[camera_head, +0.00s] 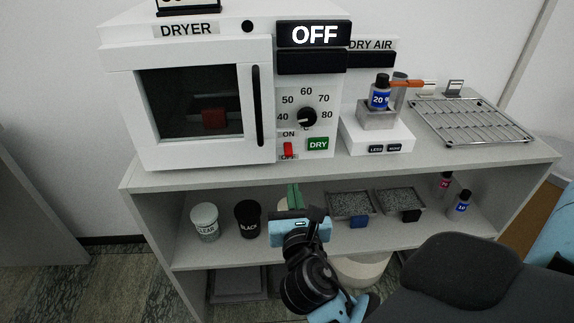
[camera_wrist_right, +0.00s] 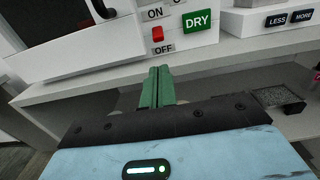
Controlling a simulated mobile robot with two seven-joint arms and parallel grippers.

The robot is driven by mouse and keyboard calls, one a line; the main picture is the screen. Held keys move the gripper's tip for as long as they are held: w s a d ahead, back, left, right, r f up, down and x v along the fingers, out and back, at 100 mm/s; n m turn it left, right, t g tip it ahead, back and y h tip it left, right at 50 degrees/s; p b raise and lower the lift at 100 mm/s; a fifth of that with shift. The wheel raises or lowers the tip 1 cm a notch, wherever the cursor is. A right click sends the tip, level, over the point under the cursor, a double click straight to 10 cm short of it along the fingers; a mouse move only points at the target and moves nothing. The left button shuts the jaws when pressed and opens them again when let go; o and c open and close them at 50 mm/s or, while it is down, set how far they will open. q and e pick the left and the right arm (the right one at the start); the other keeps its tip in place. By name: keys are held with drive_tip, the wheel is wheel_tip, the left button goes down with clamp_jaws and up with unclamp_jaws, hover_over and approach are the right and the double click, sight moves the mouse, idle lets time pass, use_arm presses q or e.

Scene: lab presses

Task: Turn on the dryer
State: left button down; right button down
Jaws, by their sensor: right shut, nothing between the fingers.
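The white dryer (camera_head: 188,105) stands on the shelf top, with a dark window in its shut door and a display (camera_head: 314,34) reading OFF. Its panel has a black dial (camera_head: 307,117), a green DRY button (camera_head: 318,144) and a red switch (camera_head: 288,149) between the ON and OFF labels. The red switch also shows in the right wrist view (camera_wrist_right: 158,34), near the OFF label. My right gripper (camera_head: 294,196) has green fingers, shut and empty, below and in front of the switch and apart from it. The fingers also show in the right wrist view (camera_wrist_right: 157,86). My left gripper is not in view.
Right of the dryer are a white device (camera_head: 376,137) with LESS and MORE buttons, a bottle (camera_head: 380,95) and a wire rack (camera_head: 470,120). Jars labelled CLEAR (camera_head: 205,222) and BLACK (camera_head: 248,219), trays and small bottles stand on the shelf below. The shelf top's front edge lies by my fingers.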

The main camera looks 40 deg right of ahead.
sight(288, 172)
drive_tip(key=x, duration=0.8)
drive_tip(key=shift+w+d, duration=0.2)
drive_tip(key=shift+w, duration=0.15)
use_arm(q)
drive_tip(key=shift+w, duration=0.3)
use_arm(e)
drive_tip(key=shift+w+d, duration=0.3)
drive_tip(key=shift+w, duration=0.25)
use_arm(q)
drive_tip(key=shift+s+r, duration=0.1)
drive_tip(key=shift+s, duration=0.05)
